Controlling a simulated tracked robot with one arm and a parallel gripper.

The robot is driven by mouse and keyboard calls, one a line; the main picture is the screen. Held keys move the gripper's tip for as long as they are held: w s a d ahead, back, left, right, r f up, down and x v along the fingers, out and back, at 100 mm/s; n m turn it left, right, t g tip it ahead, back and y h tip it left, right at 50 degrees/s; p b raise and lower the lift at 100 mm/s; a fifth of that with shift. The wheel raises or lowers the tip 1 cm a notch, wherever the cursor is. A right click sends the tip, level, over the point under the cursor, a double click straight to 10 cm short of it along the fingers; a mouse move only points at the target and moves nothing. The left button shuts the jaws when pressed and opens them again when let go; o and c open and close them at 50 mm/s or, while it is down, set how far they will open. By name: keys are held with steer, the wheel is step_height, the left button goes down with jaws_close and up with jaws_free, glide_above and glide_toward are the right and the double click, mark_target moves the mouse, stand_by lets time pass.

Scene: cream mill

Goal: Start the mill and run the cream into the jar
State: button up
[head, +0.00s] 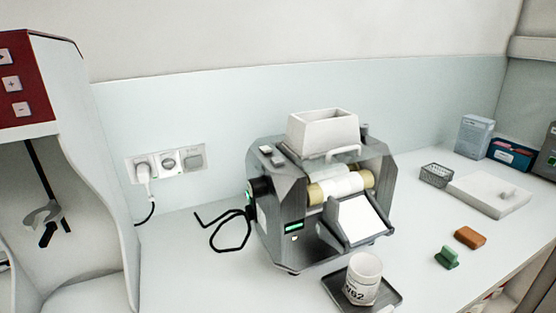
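The mill (285,240) is a grey machine in the middle of the bench. A white hopper (322,133) sits on top, above pale rollers (342,187) with tan ends. A white sloping apron (361,220) faces forward below the rollers. A small green-lit display (293,227) shows on its front, and a black knob (259,188) with a green glow is on its left side. The white jar (363,278), with a label ending in "62", stands upright and open on a dark tray (391,294) just in front of the apron. I cannot make out cream. My gripper is not visible.
A white machine with a red button panel (25,77) stands close at left. A plug (143,178) sits in the wall sockets; a black cable lies beside the mill. At right are a green block (447,257), an orange block (470,237), a wire basket (436,175) and a white slab (483,198).

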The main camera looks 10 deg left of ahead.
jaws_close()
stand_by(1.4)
